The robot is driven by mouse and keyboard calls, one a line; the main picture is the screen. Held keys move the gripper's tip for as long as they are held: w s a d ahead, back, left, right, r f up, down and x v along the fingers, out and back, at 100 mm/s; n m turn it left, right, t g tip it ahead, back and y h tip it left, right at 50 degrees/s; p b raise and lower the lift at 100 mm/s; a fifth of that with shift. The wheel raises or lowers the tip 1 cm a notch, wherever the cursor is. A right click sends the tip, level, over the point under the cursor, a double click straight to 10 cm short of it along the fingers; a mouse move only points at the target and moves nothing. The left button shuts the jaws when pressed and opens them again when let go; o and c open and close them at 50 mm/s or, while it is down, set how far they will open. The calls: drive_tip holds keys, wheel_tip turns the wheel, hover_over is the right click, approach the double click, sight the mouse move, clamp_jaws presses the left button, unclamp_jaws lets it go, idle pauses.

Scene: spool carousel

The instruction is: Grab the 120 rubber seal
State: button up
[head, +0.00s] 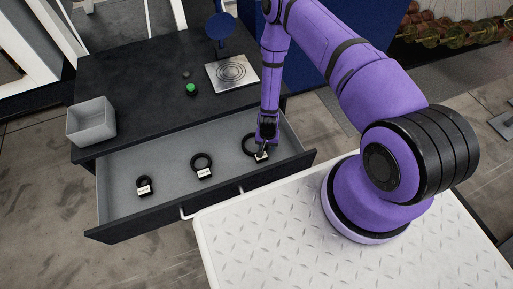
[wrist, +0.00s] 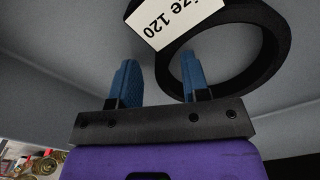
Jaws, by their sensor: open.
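The 120 rubber seal (wrist: 272,55) is a thick black ring with a white label (wrist: 178,22) that reads "Size 120". In the head view the seal (head: 247,143) lies at the right end of the open drawer, partly hidden by my gripper. My gripper (wrist: 160,72) is open, with two blue fingers apart. In the wrist view the right finger shows against the ring's opening and the left finger is outside the ring, below the label. I cannot tell whether either finger touches it. In the head view my gripper (head: 264,145) is down at this seal.
Two smaller labelled black rings, one in the middle (head: 201,161) and one at the left (head: 144,184), lie in the open drawer (head: 170,207). A grey bin (head: 91,123), a green button (head: 191,89) and a ringed metal plate (head: 232,73) stand on the dark cabinet top (head: 140,60).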

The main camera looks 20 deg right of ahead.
clamp_jaws()
idle(0.3)
